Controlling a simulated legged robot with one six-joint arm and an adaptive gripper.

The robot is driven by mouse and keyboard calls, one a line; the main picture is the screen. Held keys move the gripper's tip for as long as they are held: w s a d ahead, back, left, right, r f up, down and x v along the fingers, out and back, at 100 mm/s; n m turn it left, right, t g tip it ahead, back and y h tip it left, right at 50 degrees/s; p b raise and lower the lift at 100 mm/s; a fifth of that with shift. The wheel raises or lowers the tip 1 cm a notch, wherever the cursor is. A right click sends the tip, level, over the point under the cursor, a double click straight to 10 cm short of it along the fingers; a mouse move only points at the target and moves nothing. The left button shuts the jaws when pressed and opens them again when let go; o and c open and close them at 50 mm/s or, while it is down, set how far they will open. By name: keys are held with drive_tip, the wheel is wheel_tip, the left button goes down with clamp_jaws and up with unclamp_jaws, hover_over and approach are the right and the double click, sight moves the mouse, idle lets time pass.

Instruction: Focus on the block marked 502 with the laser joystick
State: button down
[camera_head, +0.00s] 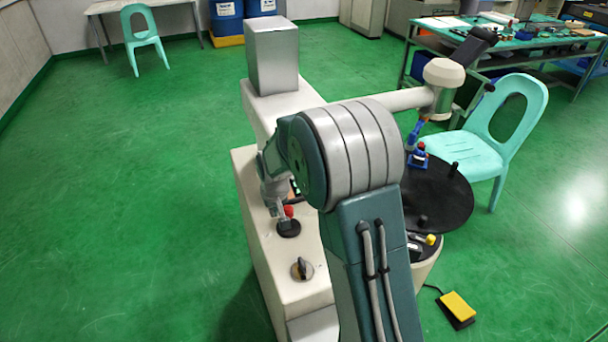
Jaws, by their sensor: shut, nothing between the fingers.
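The laser joystick (288,226) has a red knob and a black round base, and stands upright on the beige machine top. My gripper (279,208) is shut and empty, pointing down just left of the red knob. I cannot tell whether it touches the knob. The laser head (445,73) is a pale cylinder on a horizontal tube, with a blue nozzle (414,135) slanting down from it. A small blue block with some red (419,160) is below the nozzle on a black round table (450,207). No number 502 is readable. My arm hides part of the table.
A black rotary knob (302,268) is on the machine (248,190) nearer me. A silver box (272,58) stands at its back. Black posts (453,170) rise from the round table. A turquoise chair (518,110) and yellow foot pedal (457,306) are right.

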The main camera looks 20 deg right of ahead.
sight(285, 209)
drive_tip(key=shift+d+f, duration=0.15)
drive_tip(key=shift+d, duration=1.35)
idle(2.3)
drive_tip(key=shift+a, duration=1.55)
wheel_tip(285, 209, up, 7)
